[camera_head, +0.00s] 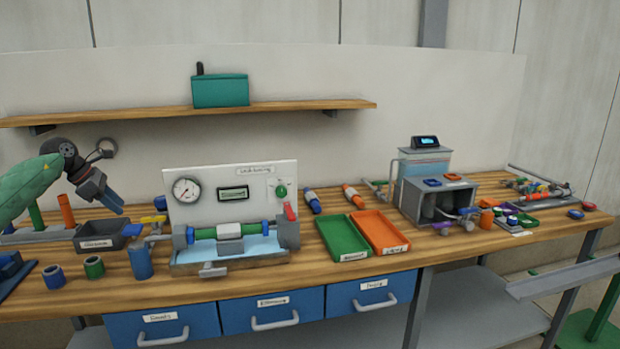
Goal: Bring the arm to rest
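My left arm (30,185) comes in from the left edge, green up to a dark wrist joint. My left gripper (113,203) points down and to the right, in the air above the left part of the bench, over the dark grey bin. Its fingers are small in the picture, and I cannot tell whether they are apart or together. No held object shows at the fingertips. My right gripper is not in view.
The wooden bench (300,280) carries a dark bin (97,243), a gauge panel (232,190) with pipework, a green tray (342,236), an orange tray (379,231) and a grey box (455,190). A shelf (290,106) runs above. Several small cups stand at the front left.

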